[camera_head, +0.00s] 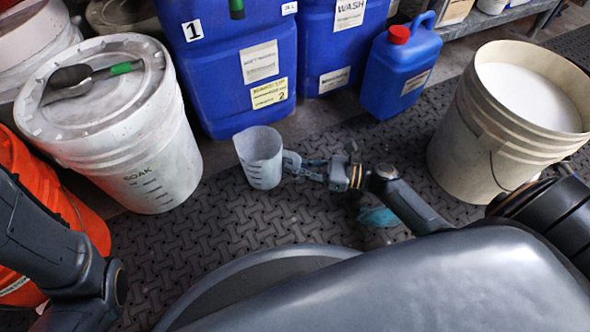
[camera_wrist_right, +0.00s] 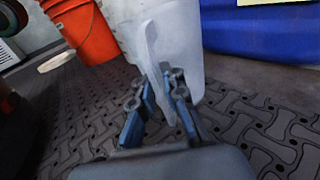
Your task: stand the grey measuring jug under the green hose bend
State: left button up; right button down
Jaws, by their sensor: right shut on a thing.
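The grey measuring jug (camera_head: 260,158) is upright or nearly so, in front of the blue container marked 1. My right gripper (camera_head: 292,163) reaches it from the right and is shut on its handle. In the right wrist view the jug (camera_wrist_right: 188,35) fills the upper middle, with its handle (camera_wrist_right: 152,48) between the fingers of my right gripper (camera_wrist_right: 158,88). I cannot tell whether its base touches the mat. A green hose end (camera_head: 237,8) shows at the top edge, above and behind the jug; its upper part is out of frame. My left gripper is not in view.
Blue containers (camera_head: 205,95) stand behind the jug, with a smaller red-capped blue can (camera_head: 403,75) to their right. A lidded white bucket (camera_head: 165,160) stands left, an orange bucket (camera_head: 85,215) nearer, an open pale bucket (camera_head: 470,140) right. The dark mat (camera_head: 215,235) is mostly clear.

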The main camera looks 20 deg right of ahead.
jog(key=shift+r, duration=0.15)
jog(key=c, duration=1.4)
grip_release()
jog(key=shift+s+d, duration=0.1)
jog(key=shift+d, duration=0.05)
jog(key=p+v, duration=0.4)
jog(key=v, duration=0.6)
jog(key=shift+s+d+p, duration=0.1)
jog(key=shift+d+p, duration=0.2)
jog(key=shift+p, duration=0.1)
jog(key=shift+s+d, duration=0.35)
jog(key=shift+d, duration=0.05)
